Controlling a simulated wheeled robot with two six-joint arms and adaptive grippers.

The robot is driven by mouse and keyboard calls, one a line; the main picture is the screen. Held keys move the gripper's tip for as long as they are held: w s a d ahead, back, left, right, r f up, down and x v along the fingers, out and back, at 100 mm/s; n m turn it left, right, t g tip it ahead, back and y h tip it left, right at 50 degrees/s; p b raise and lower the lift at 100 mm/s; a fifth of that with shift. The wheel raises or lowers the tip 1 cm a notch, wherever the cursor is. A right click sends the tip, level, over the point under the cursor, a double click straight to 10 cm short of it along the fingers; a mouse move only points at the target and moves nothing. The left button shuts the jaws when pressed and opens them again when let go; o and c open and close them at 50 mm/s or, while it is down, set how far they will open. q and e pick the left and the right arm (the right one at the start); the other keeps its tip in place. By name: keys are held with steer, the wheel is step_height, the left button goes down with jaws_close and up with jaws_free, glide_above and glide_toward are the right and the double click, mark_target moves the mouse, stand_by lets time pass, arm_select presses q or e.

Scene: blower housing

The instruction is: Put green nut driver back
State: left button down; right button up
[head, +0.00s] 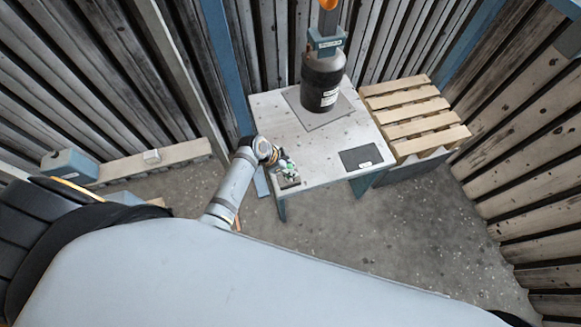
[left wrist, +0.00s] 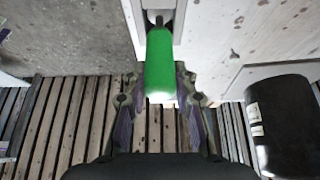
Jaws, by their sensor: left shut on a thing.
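The green nut driver (left wrist: 159,62) shows large in the left wrist view, with its green handle between the fingers of my left gripper (left wrist: 160,95). The gripper is shut on it. Its dark shaft end points to the top of the picture, at a grey holder (left wrist: 176,18); I cannot tell whether the tip is inside it. In the head view my left gripper (head: 281,163) is at the table's near left corner, above a small grey block (head: 289,183). A speck of green shows there. My right gripper is not in view.
The pale table (head: 290,130) bears a black cylindrical housing (head: 318,88) at the back and a dark pad (head: 361,158) at the front right. A slatted wooden pallet (head: 420,116) lies to the right. The table's middle is clear. Slatted walls surround the place.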

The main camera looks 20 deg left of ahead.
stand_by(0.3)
arm_select(q)
steer(key=shift+c, duration=2.4)
jaws_free()
step_height(320, 180, up, 8)
steer(key=p, duration=0.9)
steer(key=shift+r, duration=0.1)
